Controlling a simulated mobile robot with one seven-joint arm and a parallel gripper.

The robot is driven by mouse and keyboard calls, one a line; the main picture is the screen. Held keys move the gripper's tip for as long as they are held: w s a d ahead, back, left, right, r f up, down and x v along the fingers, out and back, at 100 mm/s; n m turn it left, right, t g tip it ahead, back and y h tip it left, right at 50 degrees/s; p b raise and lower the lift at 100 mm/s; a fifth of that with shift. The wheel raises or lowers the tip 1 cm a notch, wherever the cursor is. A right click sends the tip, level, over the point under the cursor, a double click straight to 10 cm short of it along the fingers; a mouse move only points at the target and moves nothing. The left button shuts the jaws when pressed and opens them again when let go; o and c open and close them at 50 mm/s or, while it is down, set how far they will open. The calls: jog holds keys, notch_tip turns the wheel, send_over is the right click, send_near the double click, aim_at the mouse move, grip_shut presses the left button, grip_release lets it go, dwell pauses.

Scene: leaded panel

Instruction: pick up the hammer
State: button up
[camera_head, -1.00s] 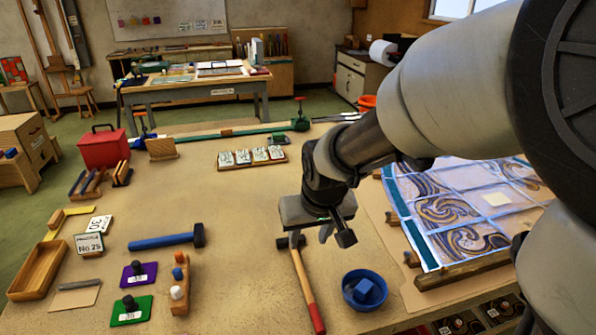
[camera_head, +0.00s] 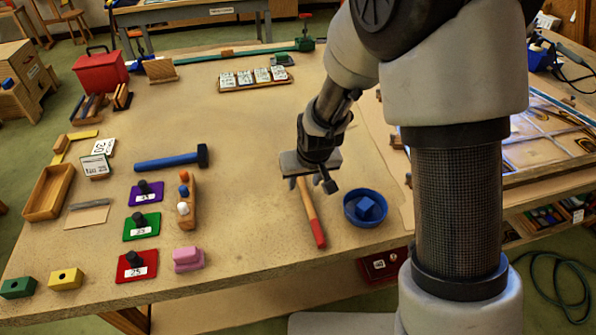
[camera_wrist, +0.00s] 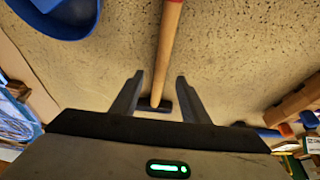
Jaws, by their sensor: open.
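A hammer (camera_head: 312,219) with a wooden handle and red grip end lies on the workbench, its red end toward the front edge. My gripper (camera_head: 308,186) is over the hammer's far end and hides its head in the head view. In the wrist view my gripper (camera_wrist: 158,88) is open, one finger on each side of the hammer. There the wooden handle (camera_wrist: 169,45) runs up out of the picture, and the dark head (camera_wrist: 155,105) shows between the fingers. I see no grip on it; the height gap is hard to tell.
A blue bowl (camera_head: 351,219) with a blue block stands close to the right of the hammer. A blue-handled mallet (camera_head: 172,161) lies to the left. The leaded panel (camera_head: 555,135) is at the right.

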jog(key=shift+x, duration=1.05)
grip_shut()
jog(key=shift+r, duration=0.15)
